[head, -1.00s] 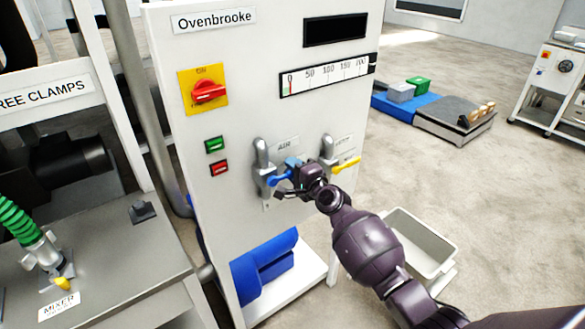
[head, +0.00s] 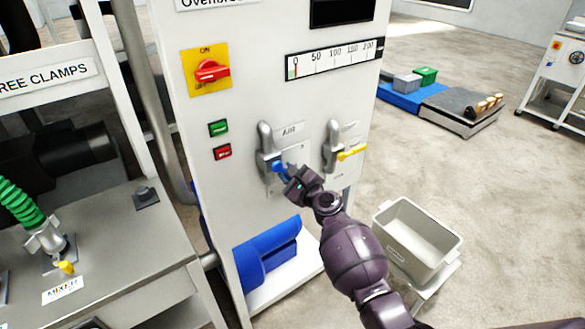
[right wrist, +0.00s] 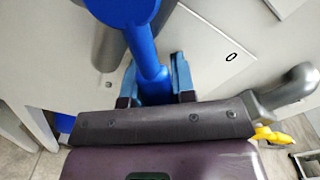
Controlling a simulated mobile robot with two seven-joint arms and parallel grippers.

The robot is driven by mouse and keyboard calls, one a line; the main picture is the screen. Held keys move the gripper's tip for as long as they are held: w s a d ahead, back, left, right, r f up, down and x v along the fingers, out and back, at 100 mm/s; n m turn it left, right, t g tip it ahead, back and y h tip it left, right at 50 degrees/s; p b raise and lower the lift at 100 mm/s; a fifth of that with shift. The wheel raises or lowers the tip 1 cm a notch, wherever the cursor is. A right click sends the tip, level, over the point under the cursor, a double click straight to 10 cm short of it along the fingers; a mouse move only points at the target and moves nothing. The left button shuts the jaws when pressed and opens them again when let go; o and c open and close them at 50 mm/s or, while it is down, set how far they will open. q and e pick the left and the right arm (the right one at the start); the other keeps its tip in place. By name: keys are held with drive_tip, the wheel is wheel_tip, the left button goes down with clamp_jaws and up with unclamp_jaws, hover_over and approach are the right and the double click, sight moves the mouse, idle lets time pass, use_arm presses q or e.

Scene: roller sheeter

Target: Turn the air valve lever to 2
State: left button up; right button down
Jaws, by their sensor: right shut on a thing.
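The blue air valve lever (head: 278,168) sits on a grey pipe valve (head: 264,147) below the AIR label (head: 290,131) on the white cabinet. It slants down to the right in the head view. My right gripper (head: 287,175) is shut on the lever's handle. In the right wrist view the blue lever (right wrist: 146,55) runs down between both fingers (right wrist: 155,85). A 0 mark (right wrist: 232,57) shows on the plate to the right there; a 2 mark cannot be made out. My left gripper is not in view.
A yellow lever (head: 352,152) on a second valve is close to the right. Above are a red switch (head: 211,71), green and red buttons and a gauge (head: 335,60). A grey bin (head: 415,240) stands at the lower right. A steel table (head: 110,240) is at the left.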

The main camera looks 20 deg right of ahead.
drive_tip(key=shift+s+a+f+m, duration=0.15)
drive_tip(key=shift+a+f+m, duration=0.25)
drive_tip(key=shift+m, duration=0.5)
drive_tip(key=shift+a, duration=0.1)
drive_tip(key=c, duration=0.9)
unclamp_jaws()
drive_tip(key=shift+c, duration=0.2)
drive_tip(key=shift+s, duration=0.15)
drive_tip(key=p+v, duration=0.1)
drive_tip(key=v, duration=0.9)
drive_tip(key=shift+s, duration=0.3)
